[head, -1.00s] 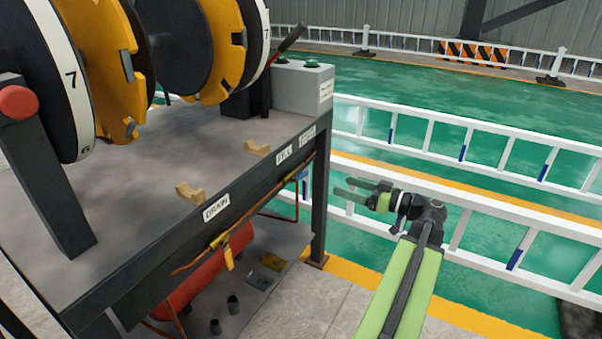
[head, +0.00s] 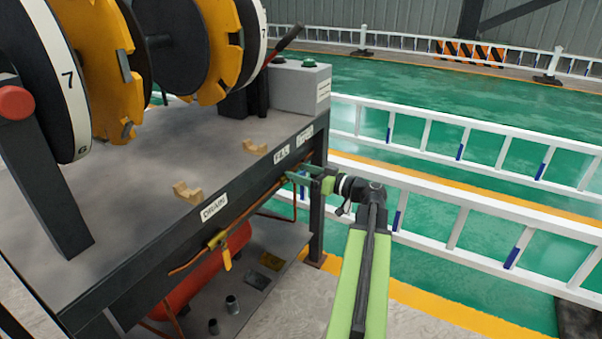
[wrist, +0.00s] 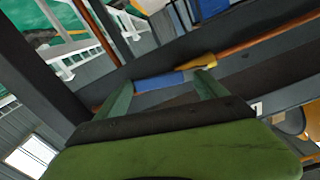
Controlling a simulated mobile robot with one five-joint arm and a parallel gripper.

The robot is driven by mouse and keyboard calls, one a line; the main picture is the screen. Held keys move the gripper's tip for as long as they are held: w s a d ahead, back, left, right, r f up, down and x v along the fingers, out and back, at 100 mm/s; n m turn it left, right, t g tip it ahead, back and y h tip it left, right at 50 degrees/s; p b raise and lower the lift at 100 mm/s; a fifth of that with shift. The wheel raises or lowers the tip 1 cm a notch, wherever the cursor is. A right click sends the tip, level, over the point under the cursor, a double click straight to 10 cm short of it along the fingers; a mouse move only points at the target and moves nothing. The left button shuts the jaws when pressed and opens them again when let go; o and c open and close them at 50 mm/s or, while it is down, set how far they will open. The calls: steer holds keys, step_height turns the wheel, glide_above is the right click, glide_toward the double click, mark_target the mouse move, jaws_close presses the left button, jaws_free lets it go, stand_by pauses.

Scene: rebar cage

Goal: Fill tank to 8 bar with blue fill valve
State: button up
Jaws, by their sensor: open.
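The blue fill valve handle (wrist: 160,81) shows in the wrist view beside a brass-yellow fitting (wrist: 202,62) on the copper pipe. My gripper (wrist: 165,84) is open, with its two green fingers on either side of the blue handle; contact cannot be told. In the head view my gripper (head: 298,178) is at the bench's front edge below the FILL label (head: 282,154), and its fingers largely hide the blue handle. The red tank (head: 195,275) lies under the bench. No pressure reading is legible.
A yellow drain valve (head: 226,258) hangs below the DRAIN label (head: 214,207). A dark bench leg (head: 318,225) stands close to my gripper. White railings (head: 470,205) run to the right. Large numbered wheels (head: 60,75) stand on the bench.

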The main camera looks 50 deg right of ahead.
jaws_close()
steer(key=shift+d, duration=0.1)
stand_by(0.3)
